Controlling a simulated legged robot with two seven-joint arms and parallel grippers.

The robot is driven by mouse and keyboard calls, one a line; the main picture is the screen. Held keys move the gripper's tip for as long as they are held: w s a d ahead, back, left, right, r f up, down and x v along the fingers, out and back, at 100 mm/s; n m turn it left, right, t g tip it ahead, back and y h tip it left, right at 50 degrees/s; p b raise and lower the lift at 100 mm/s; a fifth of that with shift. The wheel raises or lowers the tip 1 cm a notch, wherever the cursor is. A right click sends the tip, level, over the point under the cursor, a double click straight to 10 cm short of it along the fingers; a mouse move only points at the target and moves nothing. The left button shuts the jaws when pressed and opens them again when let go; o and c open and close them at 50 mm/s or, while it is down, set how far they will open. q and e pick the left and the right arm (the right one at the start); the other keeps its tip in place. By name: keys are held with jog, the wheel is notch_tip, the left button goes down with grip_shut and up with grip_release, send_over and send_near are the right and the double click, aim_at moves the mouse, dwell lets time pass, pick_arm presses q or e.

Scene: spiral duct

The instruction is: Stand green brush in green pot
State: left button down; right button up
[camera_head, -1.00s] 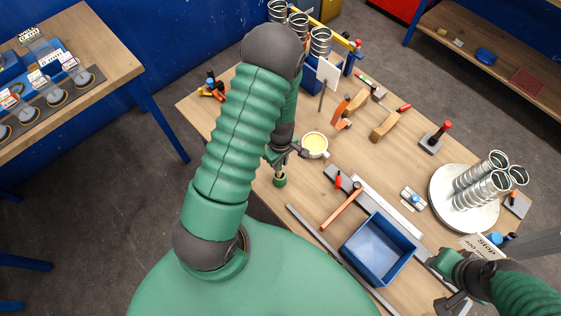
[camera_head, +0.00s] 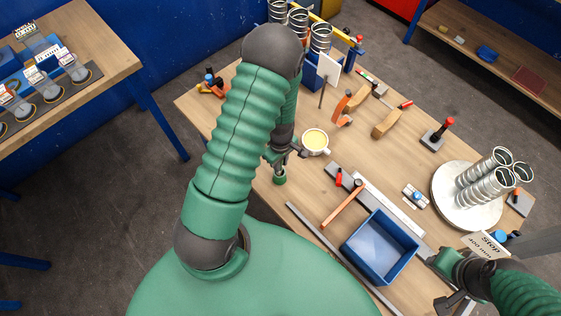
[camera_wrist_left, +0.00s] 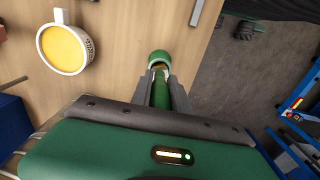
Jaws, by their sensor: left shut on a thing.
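The small green pot (camera_head: 280,180) stands near the table's front edge, just below my left gripper (camera_head: 281,163). In the left wrist view the green pot (camera_wrist_left: 158,57) is straight ahead of the fingers. My left gripper (camera_wrist_left: 160,88) is shut on the green brush (camera_wrist_left: 160,97), held by its green handle. The brush's lower end reaches the pot's mouth. I cannot tell whether it rests on the pot's bottom. My right gripper (camera_head: 447,296) is at the lower right, away from the pot; its fingers are unclear.
A blue bin (camera_head: 383,272), an orange-handled hammer (camera_head: 343,205) and a disc with metal ducts (camera_head: 445,205) lie to the right.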

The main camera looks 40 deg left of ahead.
pick_arm(q)
jog(key=shift+f+b, duration=1.05)
jog(key=shift+f, duration=0.4)
jog(key=c, duration=1.2)
grip_release()
notch_tip(320, 180, up, 17)
jog(key=shift+d+f+p, duration=0.1)
jog(key=shift+f+p, duration=0.05)
jog(key=shift+p, duration=0.75)
